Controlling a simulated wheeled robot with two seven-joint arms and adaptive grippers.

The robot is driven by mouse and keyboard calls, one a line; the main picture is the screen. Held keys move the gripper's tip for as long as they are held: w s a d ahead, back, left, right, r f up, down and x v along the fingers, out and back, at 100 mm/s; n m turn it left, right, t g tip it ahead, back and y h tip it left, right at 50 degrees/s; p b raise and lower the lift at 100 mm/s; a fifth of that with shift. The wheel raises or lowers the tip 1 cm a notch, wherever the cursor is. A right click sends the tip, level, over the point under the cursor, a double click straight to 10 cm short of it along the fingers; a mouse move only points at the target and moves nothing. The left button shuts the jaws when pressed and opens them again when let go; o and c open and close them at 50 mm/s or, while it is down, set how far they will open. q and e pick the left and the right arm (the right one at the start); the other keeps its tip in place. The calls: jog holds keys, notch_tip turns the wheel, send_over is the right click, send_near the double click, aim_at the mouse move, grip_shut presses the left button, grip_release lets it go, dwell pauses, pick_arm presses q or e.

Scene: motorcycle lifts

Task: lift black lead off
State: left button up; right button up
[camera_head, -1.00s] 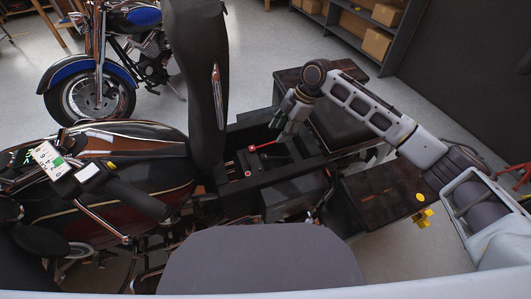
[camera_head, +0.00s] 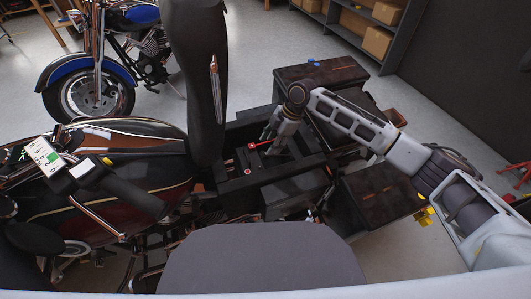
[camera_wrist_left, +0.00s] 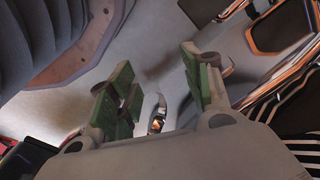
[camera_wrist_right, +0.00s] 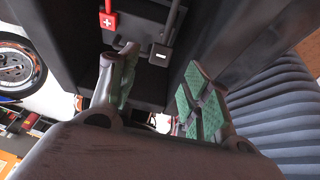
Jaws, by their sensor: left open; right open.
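The black lead (camera_wrist_right: 160,52), a dark clamp marked with a minus, sits in the dark battery bay in the right wrist view. It lies just beyond my open right gripper (camera_wrist_right: 160,78), roughly between the fingers, with no visible grip on it. The red lead (camera_wrist_right: 108,20), marked with a plus, is to its left. In the head view my right gripper (camera_head: 268,135) is over the open bay, beside the red lead (camera_head: 260,145); the black lead cannot be made out there. My left gripper (camera_wrist_left: 158,85) is open and empty in the left wrist view.
The motorcycle's raised black seat (camera_head: 196,80) stands left of the bay. Dark side cases (camera_head: 380,195) flank the rear. A blue motorcycle (camera_head: 100,75) and a shelf with boxes (camera_head: 376,40) are behind. A grey pad (camera_head: 262,260) fills the near foreground.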

aim_at(265, 154)
jog(key=x, duration=0.3)
jog(key=shift+a+f, duration=0.1)
jog(key=shift+f, duration=0.15)
jog(key=shift+a+f+b, duration=0.25)
jog(key=shift+f+b, duration=0.15)
jog(key=shift+f, duration=0.25)
pick_arm(q)
jog(key=shift+d+r, duration=0.25)
jog(key=shift+r, duration=0.65)
jog(key=shift+d+r, duration=0.25)
jog(key=shift+r, duration=0.6)
pick_arm(e)
jog(key=shift+a+f, duration=0.15)
jog(key=shift+f, duration=0.2)
jog(key=shift+c, duration=0.2)
pick_arm(q)
jog(key=shift+w, duration=0.15)
pick_arm(e)
grip_shut()
